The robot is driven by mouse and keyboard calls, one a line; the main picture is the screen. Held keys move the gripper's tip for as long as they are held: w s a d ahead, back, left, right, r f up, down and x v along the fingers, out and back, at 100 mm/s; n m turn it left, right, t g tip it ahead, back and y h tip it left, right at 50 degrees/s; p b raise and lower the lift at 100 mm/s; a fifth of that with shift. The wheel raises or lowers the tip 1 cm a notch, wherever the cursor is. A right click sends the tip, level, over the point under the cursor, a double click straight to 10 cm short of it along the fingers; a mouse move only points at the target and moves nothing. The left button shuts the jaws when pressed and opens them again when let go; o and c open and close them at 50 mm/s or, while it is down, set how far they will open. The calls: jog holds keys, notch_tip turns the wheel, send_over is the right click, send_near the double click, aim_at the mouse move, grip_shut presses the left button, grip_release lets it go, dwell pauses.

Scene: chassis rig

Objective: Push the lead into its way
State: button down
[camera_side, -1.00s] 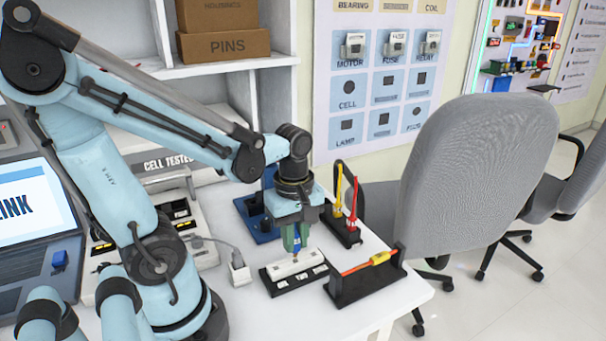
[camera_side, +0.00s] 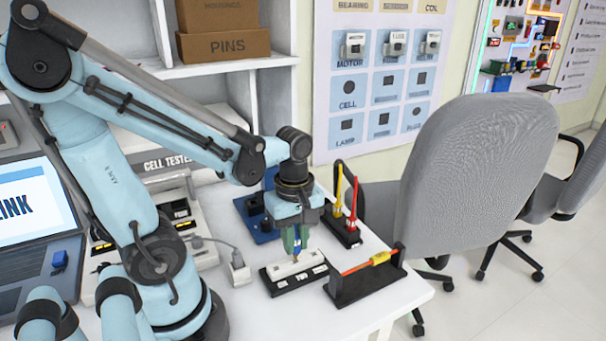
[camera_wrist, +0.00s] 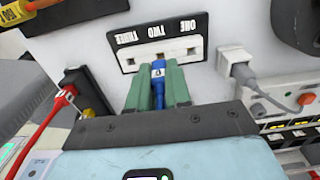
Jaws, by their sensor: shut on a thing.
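My gripper (camera_side: 296,238) points down over the table, its green fingers shut on a blue lead (camera_wrist: 158,88). In the wrist view the fingers (camera_wrist: 157,88) hold the lead's blue plug, whose tip points at the white block. The white block in a black base (camera_side: 297,271) lies beneath the gripper; in the wrist view it (camera_wrist: 128,57) shows ways marked ONE, TWO and THREE. The plug's tip is at or just over the middle way, TWO. I cannot tell whether it is inside. Sockets of ONE and THREE show uncovered.
A black stand with a yellow and red tool (camera_side: 368,267) lies right of the block. A black holder with yellow and red leads (camera_side: 345,235) stands behind it. A white plug with grey cable (camera_side: 238,268) sits left. A blue holder (camera_side: 262,227) stands behind.

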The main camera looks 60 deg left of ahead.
aim_at(296, 235)
jog(key=shift+f, duration=1.15)
jog(key=c, duration=1)
grip_release()
jog(key=shift+w, duration=0.1)
jog(key=shift+r, duration=0.1)
jog(key=shift+r, duration=6)
jog(key=m, duration=0.1)
jog(key=m+t, duration=0.1)
jog(key=shift+w+d+f+m, duration=0.3)
jog(key=shift+w+f, duration=0.05)
jog(key=shift+f, duration=0.05)
jog(key=w+d+m+t, duration=0.1)
jog(key=m+t, duration=0.1)
jog(key=m, duration=0.3)
jog(key=w+d+f+m+t, duration=0.1)
jog(key=w+m+t, duration=0.1)
jog(key=m, duration=0.3)
jog(key=w+d+m+t, duration=0.1)
jog(key=d+m+t, duration=0.1)
jog(key=m, duration=0.3)
jog(key=shift+w+f, duration=0.2)
jog(key=shift+f, duration=0.05)
